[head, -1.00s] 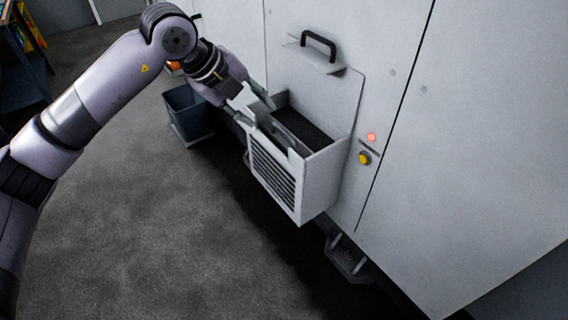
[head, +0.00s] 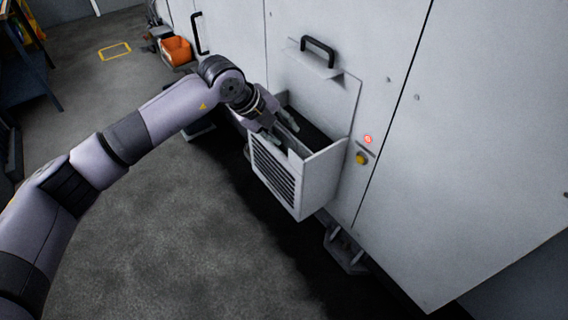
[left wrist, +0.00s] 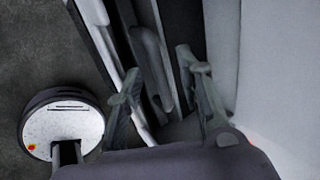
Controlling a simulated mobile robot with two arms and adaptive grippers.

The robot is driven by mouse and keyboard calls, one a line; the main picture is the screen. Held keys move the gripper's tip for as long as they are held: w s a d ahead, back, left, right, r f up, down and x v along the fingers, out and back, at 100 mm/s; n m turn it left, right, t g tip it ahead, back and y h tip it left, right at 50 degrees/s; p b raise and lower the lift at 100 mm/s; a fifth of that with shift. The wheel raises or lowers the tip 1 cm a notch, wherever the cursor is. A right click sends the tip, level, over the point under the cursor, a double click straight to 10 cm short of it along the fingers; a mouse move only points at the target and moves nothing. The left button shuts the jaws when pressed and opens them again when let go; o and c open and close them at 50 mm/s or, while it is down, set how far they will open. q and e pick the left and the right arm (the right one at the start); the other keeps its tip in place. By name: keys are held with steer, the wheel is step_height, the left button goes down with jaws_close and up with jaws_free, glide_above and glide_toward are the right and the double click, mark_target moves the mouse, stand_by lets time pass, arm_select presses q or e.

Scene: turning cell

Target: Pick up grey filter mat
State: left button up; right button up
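The filter box (head: 277,176) with a louvred front sticks out from the white machine, its top open. Inside, a grey slab that looks like the grey filter mat (left wrist: 149,60) stands upright near the front wall in the left wrist view. In the head view it is mostly hidden by my fingers. My left gripper (head: 283,133) is over the box opening, fingers pointing down into it. In the left wrist view the gripper (left wrist: 158,72) is open, one finger on each side of the slab; I cannot tell whether they touch it. My right gripper is out of view.
A raised flap with a black handle (head: 318,50) is above the box. A yellow button (head: 361,158) and a lit red lamp (head: 368,139) sit right of it. An orange bin (head: 176,50) stands at the back. The floor in front is clear.

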arm_select(q)
steer(key=shift+c, duration=0.3)
jaws_close()
stand_by(0.5)
